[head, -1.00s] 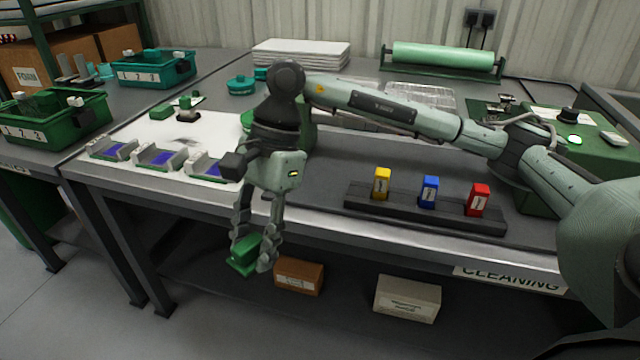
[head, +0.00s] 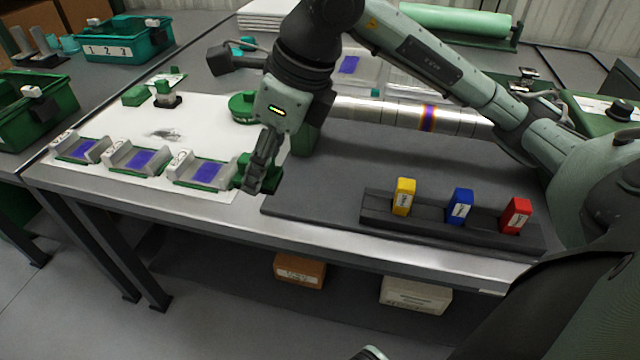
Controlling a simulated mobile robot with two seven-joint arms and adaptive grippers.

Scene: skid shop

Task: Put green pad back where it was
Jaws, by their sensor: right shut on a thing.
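My right gripper (head: 260,180) points down over the front of the bench and is shut on the green pad (head: 275,180). The fingers hide much of the pad; its green sides show left and right of them. The pad is just right of the rightmost of three grey holders (head: 204,170) with blue-purple faces, close to the white sheet's right part. I cannot tell whether the pad touches the bench. My left gripper is not in view.
A dark rack (head: 450,228) holds yellow (head: 404,196), blue (head: 459,206) and red (head: 516,216) blocks on the right. A round green thing (head: 241,107) and a green block (head: 134,95) sit on the white sheet (head: 205,112). A steel tube (head: 380,110) lies behind.

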